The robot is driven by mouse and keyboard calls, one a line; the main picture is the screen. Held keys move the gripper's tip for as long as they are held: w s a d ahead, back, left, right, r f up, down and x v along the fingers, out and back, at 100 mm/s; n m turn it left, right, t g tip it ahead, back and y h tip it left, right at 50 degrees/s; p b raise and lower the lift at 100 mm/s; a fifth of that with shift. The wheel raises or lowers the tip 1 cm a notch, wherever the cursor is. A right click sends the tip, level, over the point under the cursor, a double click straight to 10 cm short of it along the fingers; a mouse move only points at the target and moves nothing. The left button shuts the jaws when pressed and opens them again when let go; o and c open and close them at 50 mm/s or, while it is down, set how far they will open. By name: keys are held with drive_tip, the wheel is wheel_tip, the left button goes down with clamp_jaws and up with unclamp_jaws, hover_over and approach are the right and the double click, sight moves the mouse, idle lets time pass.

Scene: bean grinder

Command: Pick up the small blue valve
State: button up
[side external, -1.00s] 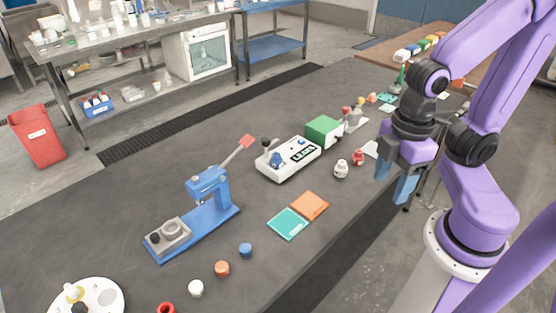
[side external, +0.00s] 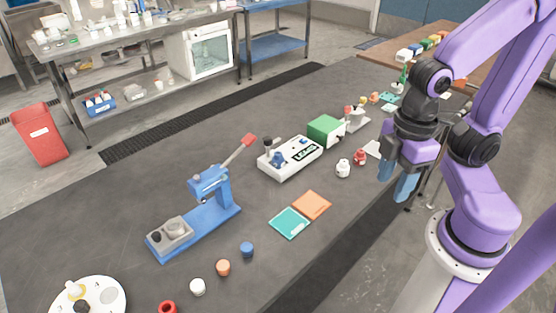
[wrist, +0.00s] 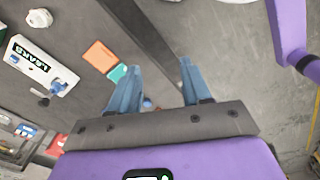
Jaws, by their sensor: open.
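A small blue valve-like part (side external: 277,158) sits on the left end of a white box with a dark lettered display (side external: 291,158). In the wrist view the blue part (wrist: 57,86) is at the left, on the box (wrist: 36,66). A separate small blue cylinder (side external: 247,250) stands on the table near its front edge; I cannot tell which of the two is the valve. My gripper (side external: 397,180) is open and empty, pointing down beyond the table's right edge, well away from both. Its two blue fingers (wrist: 156,72) are apart in the wrist view.
A blue lever press (side external: 205,205) stands left of the box. Teal (side external: 289,222) and orange (side external: 312,205) squares lie in front. The table's middle is mostly clear.

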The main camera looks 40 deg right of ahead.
drive_tip(key=w+a+f+n+t+h, duration=0.1)
drive_tip(key=w+a+f+n+h, duration=0.15)
drive_tip(key=w, duration=0.35)
drive_tip(key=w+a+f+n+h, duration=0.1)
drive_tip(key=w+h, duration=0.2)
drive_tip(key=w, duration=0.3)
drive_tip(key=w+a+f+n+t+h, duration=0.1)
drive_tip(key=w+a+n+h, duration=0.1)
drive_tip(key=w, duration=0.4)
drive_tip(key=n+t+h, duration=0.3)
drive_tip(key=n+h, duration=0.2)
drive_tip(key=h, duration=0.1)
approach(276, 156)
drive_tip(key=shift+m+y, duration=0.25)
drive_tip(key=shift+y, duration=0.1)
drive_tip(key=x, duration=0.9)
drive_tip(key=shift+d+r, duration=0.15)
drive_tip(key=shift+d, duration=0.35)
clamp_jaws()
